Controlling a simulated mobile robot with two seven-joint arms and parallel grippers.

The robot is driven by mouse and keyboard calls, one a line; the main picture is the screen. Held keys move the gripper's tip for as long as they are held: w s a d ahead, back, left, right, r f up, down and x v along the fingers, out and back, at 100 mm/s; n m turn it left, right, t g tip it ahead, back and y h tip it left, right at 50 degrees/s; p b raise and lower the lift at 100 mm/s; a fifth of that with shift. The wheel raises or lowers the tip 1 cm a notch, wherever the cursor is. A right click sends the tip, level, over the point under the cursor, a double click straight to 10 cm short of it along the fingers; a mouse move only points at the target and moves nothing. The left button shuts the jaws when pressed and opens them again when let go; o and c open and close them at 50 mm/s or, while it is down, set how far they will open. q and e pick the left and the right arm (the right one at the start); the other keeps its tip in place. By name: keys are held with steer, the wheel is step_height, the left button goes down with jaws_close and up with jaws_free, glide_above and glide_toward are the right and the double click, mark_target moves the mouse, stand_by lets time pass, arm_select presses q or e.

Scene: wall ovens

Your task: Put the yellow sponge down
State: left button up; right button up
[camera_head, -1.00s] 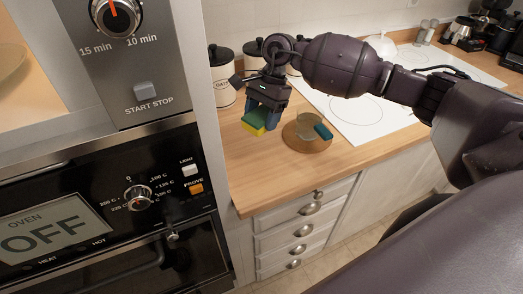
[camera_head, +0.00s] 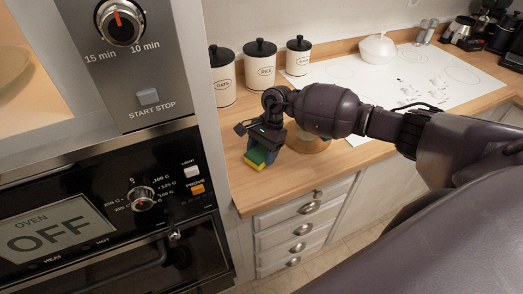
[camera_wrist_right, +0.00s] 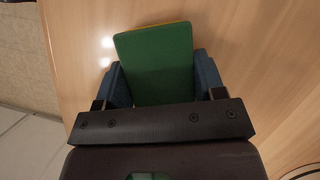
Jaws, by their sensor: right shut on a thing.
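The yellow sponge (camera_head: 254,164) has a green scouring side and a thin yellow layer. My right gripper (camera_head: 262,156) is shut on it, low over the wooden counter near its left end. In the right wrist view the sponge's green face (camera_wrist_right: 157,65) sits between the two blue-grey fingers of the right gripper (camera_wrist_right: 161,80), with a yellow edge at the top. I cannot tell whether the sponge touches the counter (camera_head: 240,190). My left gripper is not in view.
Canisters (camera_head: 260,66) stand along the back wall. A round wooden board (camera_head: 312,148) lies right of the gripper, partly hidden by my arm. A white hob (camera_head: 400,75) is further right. The oven panel (camera_head: 100,210) borders the left. The counter's front strip is clear.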

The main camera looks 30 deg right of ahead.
steer(key=shift+f, duration=0.15)
steer(key=o, duration=0.9)
steer(key=shift+c, duration=0.2)
steer(key=b+v, duration=0.1)
steer(key=v, duration=1.1)
steer(key=shift+r, duration=0.25)
